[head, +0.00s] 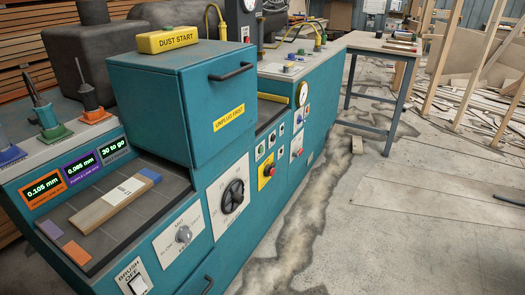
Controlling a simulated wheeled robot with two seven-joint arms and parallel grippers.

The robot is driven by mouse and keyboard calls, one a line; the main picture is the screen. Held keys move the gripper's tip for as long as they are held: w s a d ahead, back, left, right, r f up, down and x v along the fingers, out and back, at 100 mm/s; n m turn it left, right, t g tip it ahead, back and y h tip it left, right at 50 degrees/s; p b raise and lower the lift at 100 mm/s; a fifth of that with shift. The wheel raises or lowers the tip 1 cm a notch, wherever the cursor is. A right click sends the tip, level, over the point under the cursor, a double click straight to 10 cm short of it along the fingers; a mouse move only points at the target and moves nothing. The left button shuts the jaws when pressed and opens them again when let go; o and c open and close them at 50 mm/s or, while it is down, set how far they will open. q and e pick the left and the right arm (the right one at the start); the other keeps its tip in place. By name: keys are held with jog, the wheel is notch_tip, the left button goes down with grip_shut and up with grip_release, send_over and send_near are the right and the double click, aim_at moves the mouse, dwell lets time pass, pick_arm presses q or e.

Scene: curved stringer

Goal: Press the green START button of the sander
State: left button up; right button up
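The sander (150,75) is a teal machine running from the lower left to the upper middle of the head view. The small buttons on these plates are too small to read, and I cannot pick out a button marked START for certain. A yellow box marked DUST START (167,39) sits on top of the teal housing. Neither of my grippers is in view.
A black rotary knob (232,196), a grey knob (183,235) and a BRUSH switch (138,285) are on the near front. A wooden piece (115,205) lies on the dark bed. A workbench (380,42) stands beyond.

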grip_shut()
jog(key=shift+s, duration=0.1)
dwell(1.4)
